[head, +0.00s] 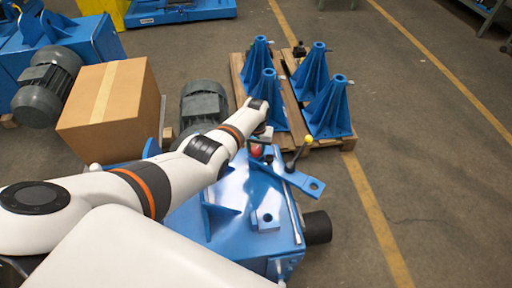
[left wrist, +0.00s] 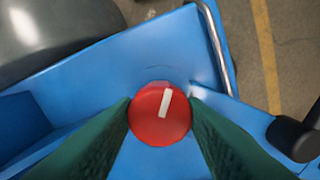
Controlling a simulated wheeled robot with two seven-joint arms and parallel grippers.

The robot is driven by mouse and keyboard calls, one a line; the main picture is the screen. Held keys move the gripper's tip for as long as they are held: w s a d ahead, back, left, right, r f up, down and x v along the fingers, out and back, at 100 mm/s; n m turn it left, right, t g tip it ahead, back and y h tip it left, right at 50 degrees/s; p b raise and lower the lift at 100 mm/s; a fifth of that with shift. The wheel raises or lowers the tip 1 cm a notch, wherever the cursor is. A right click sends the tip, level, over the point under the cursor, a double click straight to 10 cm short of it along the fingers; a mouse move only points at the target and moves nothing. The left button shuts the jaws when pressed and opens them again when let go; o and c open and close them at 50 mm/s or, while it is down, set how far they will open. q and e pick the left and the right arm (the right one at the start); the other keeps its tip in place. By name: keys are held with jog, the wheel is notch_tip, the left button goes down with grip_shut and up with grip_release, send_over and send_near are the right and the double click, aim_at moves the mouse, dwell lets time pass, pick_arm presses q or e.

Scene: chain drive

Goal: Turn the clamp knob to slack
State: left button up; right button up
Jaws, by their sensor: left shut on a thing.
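The clamp knob (left wrist: 160,120) is round and red with a white mark line. In the left wrist view the line points up and slightly right. The knob sits on the blue machine base (left wrist: 90,82). My left gripper (left wrist: 160,103) has its two green fingers shut on the knob from both sides. In the head view my left arm reaches in from the left, its gripper (head: 262,136) over the base, and the red knob (head: 256,152) shows just below it, partly hidden. My right gripper is not in view.
A lever with a yellow tip (head: 308,140) stands right of the knob, near a blue plate with a hole (head: 290,180). A grey motor (head: 203,102) and a cardboard box (head: 110,110) lie left. Blue stands on a pallet (head: 240,72) are behind. The floor at right is clear.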

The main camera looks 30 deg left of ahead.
aim_at(256, 149)
pick_arm(q)
jog(key=n, duration=0.4)
jog(key=shift+r+n, duration=0.1)
jog(key=shift+n, duration=0.3)
dwell(0.4)
jog(key=o, duration=1)
jog(key=shift+c, duration=0.2)
jog(key=shift+r+p, duration=0.3)
jog(key=shift+p, duration=0.1)
notch_tip(256, 149, up, 4)
jog(key=p, duration=0.2)
jog(key=shift+r+p, duration=0.2)
jog(key=shift+p, duration=0.1)
notch_tip(256, 149, up, 7)
jog(key=shift+p, duration=0.35)
